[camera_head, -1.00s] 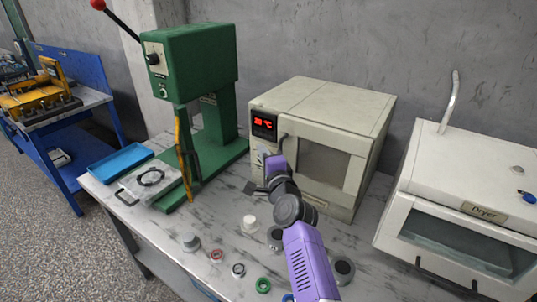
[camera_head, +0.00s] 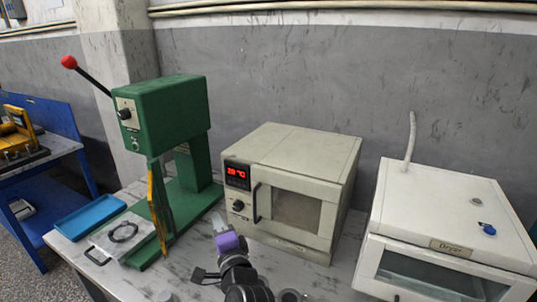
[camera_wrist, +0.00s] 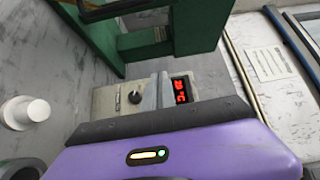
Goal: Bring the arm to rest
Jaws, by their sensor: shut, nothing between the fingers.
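My arm reaches up from the bottom of the head view, dark joints first, then a purple wrist. My gripper (camera_head: 219,220) is at its end, above the bench in front of the oven's left side. Its pale grey fingers are together with nothing between them. In the wrist view the gripper's fingers (camera_wrist: 157,92) point at the oven's control panel, between the knob and the red display. The gap between fingers and oven cannot be told. The lower arm is out of the frame.
A beige oven (camera_head: 297,165) stands behind my gripper, a green press (camera_head: 170,120) to its left, and a white dryer (camera_head: 450,215) to the right. A white round part (camera_wrist: 25,112) stands on the bench.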

